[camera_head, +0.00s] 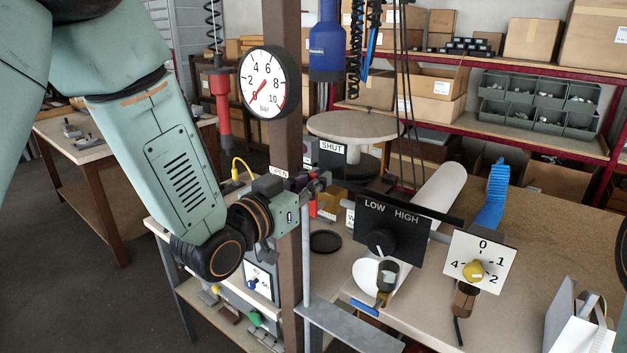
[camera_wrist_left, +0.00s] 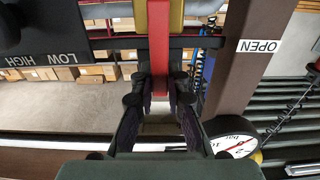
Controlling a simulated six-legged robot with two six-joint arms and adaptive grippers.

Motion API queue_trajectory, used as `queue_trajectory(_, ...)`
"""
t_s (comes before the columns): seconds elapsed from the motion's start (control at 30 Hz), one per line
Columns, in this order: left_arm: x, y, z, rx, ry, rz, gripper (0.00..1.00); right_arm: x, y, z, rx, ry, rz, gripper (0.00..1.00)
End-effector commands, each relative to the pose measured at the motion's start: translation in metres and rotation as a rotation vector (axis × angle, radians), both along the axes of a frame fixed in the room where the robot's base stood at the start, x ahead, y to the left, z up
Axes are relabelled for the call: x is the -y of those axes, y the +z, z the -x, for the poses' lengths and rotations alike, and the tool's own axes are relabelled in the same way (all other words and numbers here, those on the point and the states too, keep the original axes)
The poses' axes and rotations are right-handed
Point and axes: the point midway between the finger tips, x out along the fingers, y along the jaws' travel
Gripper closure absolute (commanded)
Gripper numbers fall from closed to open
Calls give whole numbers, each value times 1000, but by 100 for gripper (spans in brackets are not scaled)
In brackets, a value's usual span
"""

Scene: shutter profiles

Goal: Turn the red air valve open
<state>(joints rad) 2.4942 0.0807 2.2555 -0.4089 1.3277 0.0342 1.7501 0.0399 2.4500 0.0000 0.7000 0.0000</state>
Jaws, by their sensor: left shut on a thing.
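The red valve lever (camera_wrist_left: 159,45) runs from a yellow valve body (camera_wrist_left: 165,12) at the top of the left wrist view to between my fingers. My left gripper (camera_wrist_left: 160,90) is shut on the lever, one dark finger on each side. In the head view, my left gripper (camera_head: 318,184) reaches in at the brown post, and a little of the red lever (camera_head: 313,207) shows below it. The OPEN label (camera_head: 280,171) is on the post and the SHUT label (camera_head: 331,146) is farther right. The exact lever angle is partly hidden. My right gripper is not in view.
A pressure gauge (camera_head: 269,82) is on the brown post (camera_head: 287,140). A black LOW/HIGH panel (camera_head: 395,220) and a white numbered dial plate (camera_head: 495,250) with a yellow knob stand to the right. A red hand tool (camera_head: 220,100) hangs at the left.

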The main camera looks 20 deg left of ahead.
Motion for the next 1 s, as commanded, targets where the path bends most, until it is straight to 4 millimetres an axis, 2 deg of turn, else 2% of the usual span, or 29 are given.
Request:
queue_trajectory(0.27, -1, 0, 0, -6, 1, 14, 100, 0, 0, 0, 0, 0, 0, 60)
queue_trajectory(0.47, -6, 0, -2, -33, 1, 88, 100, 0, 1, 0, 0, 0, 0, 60)
queue_trajectory(1.0, -31, -11, -11, -195, 2, 534, 100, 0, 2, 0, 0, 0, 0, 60)
